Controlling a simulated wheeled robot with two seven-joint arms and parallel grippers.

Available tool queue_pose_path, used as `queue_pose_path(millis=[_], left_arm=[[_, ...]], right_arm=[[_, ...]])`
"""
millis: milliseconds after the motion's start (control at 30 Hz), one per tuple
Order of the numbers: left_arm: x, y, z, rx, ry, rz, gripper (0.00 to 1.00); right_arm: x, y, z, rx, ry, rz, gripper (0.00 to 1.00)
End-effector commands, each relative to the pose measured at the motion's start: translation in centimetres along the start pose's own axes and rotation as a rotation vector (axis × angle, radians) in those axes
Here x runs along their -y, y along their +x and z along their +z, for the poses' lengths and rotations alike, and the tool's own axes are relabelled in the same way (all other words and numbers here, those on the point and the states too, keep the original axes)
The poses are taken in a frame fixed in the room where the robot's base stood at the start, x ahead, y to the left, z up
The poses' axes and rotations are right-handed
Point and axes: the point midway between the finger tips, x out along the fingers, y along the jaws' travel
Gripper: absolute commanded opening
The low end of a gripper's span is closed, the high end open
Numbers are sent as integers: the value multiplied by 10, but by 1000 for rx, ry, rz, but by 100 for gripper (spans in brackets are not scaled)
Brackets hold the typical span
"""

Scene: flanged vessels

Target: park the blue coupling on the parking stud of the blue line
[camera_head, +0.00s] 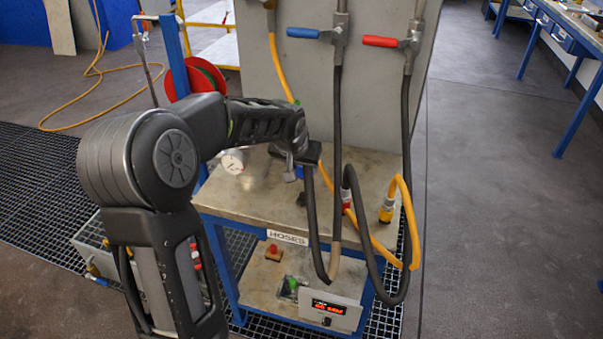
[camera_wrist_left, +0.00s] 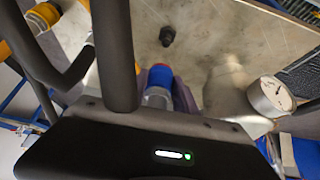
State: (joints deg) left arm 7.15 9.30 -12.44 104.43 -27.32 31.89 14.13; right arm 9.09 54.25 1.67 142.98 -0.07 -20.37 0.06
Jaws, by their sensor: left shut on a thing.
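My left gripper (camera_head: 300,160) is shut on the blue coupling (camera_head: 299,173), above the worktop of the blue-framed bench. In the left wrist view the blue coupling (camera_wrist_left: 160,76) shows its blue ring and a pale metal part between the fingers. The dark hose from the blue-handled valve (camera_head: 303,32) hangs in a loop and rises to the gripper. A short black stud (camera_head: 301,199) stands bare on the worktop; it also shows in the wrist view (camera_wrist_left: 167,36), apart from the coupling. I cannot tell any line marking on it. My right gripper is out of view.
The red coupling (camera_head: 346,206) and yellow coupling (camera_head: 387,211) stand at the worktop's right, with hoses looping over the front edge. A gauge (camera_head: 233,161) on a metal fitting is at left. A grey panel (camera_head: 370,100) rises behind.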

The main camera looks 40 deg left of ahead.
Motion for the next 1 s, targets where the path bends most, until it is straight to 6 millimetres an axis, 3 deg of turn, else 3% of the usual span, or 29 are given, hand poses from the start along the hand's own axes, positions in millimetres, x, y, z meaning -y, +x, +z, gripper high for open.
queue_pose_path(millis=[467,1000], left_arm=[[2,0,0,-4,0,1,0],[2,41,24,-2,0,0,0]], right_arm=[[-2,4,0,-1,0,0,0],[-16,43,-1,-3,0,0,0]])
